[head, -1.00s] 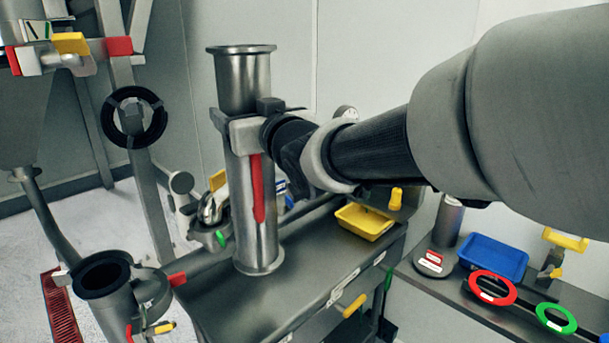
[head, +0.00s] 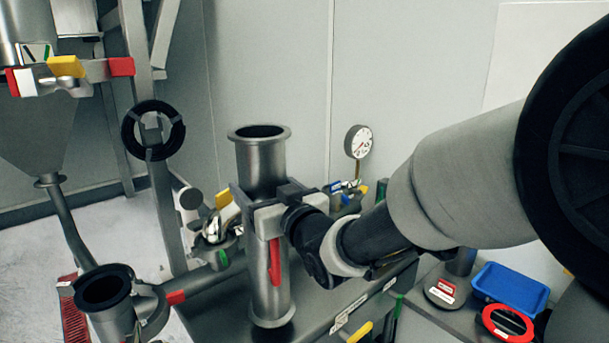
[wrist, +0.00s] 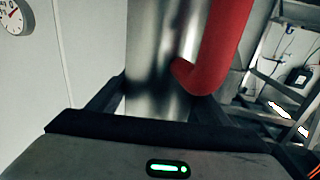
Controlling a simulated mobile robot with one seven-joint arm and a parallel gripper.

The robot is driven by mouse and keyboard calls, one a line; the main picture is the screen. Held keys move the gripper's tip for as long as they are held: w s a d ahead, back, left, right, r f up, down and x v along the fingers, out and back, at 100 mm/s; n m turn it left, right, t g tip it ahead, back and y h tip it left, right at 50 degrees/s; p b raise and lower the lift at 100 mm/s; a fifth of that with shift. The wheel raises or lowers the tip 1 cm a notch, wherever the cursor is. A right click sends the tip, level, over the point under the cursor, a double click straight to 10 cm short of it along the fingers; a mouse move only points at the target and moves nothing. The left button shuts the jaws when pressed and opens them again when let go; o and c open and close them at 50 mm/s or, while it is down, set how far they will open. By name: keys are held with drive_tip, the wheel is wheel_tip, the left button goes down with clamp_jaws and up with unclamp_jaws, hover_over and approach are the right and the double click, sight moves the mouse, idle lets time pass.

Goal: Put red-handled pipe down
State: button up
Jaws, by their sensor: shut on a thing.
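The red-handled pipe (head: 266,165) is a shiny metal cylinder with a flange at each end, upright in the head view. Its red handle (head: 274,262) runs down its front. My gripper (head: 262,208) is shut around the pipe's upper middle. In the wrist view the pipe (wrist: 150,60) stands between the dark fingers, with the red handle (wrist: 218,50) on its right. The pipe's lower flange (head: 271,318) appears over the grey bench top (head: 318,298). I cannot tell whether it touches the bench.
An open black-rimmed pipe port (head: 103,288) and a metal frame stand at left. A blue tray (head: 510,288), a red ring (head: 508,323) and a metal weight-like part (head: 445,292) sit at right. Bench top around the lower flange looks clear.

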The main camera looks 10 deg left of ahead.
drive_tip(key=shift+f, duration=1.8)
drive_tip(key=shift+f+b, duration=0.2)
drive_tip(key=shift+b, duration=0.25)
drive_tip(key=o, duration=2.1)
drive_tip(key=shift+f, duration=0.15)
drive_tip(key=shift+c, duration=0.2)
drive_tip(key=b+v, duration=0.7)
drive_tip(key=v, duration=0.5)
drive_tip(key=shift+b, duration=0.35)
